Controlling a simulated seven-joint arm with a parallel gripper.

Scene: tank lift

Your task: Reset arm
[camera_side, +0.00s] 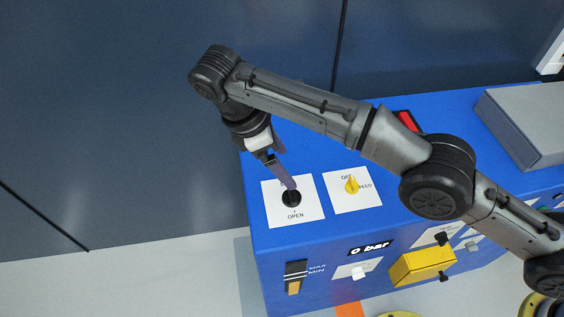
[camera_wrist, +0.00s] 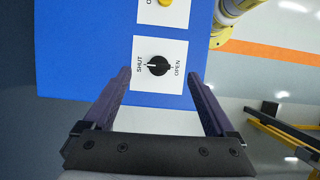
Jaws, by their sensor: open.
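My gripper (camera_side: 284,178) is over the left end of the blue console (camera_side: 262,238), its fingers pointing down at the black knob (camera_side: 292,198). In the wrist view my gripper (camera_wrist: 165,88) is open, with the two purple fingers spread wide and nothing between them. The black knob (camera_wrist: 158,65) sits on a white plate marked SHUT and OPEN, just beyond the fingertips. Its white pointer line is toward the SHUT side. From the side view, I cannot tell whether a finger touches the knob.
A yellow knob (camera_side: 351,185) on a white plate stands right of the black knob. A red part (camera_side: 407,121) shows behind my arm. A grey box (camera_side: 528,122) sits at the console's right end. A yellow block (camera_side: 421,264) juts from the front. A dark wall (camera_side: 120,110) stands behind.

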